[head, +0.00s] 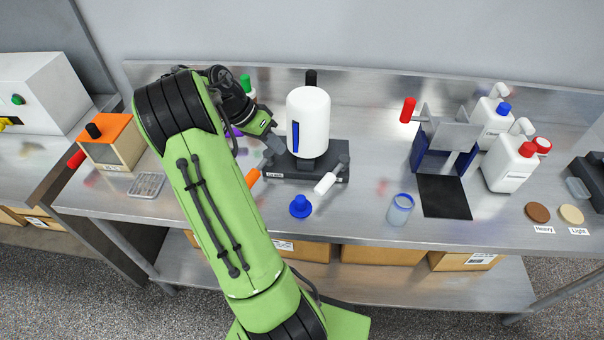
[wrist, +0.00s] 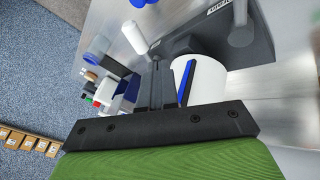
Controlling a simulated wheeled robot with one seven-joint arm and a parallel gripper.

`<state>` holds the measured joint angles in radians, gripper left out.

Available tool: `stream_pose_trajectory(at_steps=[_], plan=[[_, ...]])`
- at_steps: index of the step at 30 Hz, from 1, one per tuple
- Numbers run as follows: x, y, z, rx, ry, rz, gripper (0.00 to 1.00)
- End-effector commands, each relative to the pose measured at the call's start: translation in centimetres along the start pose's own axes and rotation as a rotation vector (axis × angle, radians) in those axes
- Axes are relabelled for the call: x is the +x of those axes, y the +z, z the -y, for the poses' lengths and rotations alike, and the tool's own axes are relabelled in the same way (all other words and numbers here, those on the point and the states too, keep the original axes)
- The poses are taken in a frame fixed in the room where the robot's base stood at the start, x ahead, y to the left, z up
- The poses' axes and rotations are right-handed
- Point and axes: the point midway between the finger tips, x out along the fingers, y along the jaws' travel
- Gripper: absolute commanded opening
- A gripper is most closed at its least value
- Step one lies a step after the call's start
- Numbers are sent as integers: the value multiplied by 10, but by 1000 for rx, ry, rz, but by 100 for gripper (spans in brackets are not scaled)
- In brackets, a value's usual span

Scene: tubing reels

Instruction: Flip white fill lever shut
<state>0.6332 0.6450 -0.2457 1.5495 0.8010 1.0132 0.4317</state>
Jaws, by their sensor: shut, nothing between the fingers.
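The white fill lever (head: 325,184) is at the right side of the dispenser's dark base (head: 290,172), its white grip pointing toward the front. It also shows in the wrist view (wrist: 134,37), beyond my fingertips and apart from them. The white dispenser tank (head: 309,118) with a blue level strip stands upright on the base. My gripper (head: 277,145) is at the tank's left side, shut and empty. In the wrist view its dark fingers (wrist: 162,85) lie together beside the tank; whether they touch it I cannot tell.
An orange-gripped lever (head: 252,177) is at the base's left, partly behind my arm. A blue knob (head: 300,206) stands in front, and a clear blue-rimmed cup (head: 400,209) stands to the right. A blue stand (head: 443,150) and white jugs (head: 509,162) are further right.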

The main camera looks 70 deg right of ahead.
Motion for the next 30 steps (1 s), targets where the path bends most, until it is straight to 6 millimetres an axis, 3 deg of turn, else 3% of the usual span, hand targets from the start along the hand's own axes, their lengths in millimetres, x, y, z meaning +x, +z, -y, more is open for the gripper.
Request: stream_pose_trajectory(at_steps=[5, 18, 24, 30], plan=[[9, 1, 0, -3, 1, 1, 0], [102, 2, 0, -3, 2, 4, 0], [120, 4, -24, -4, -2, 2, 0], [125, 5, -31, -4, -2, 1, 0]])
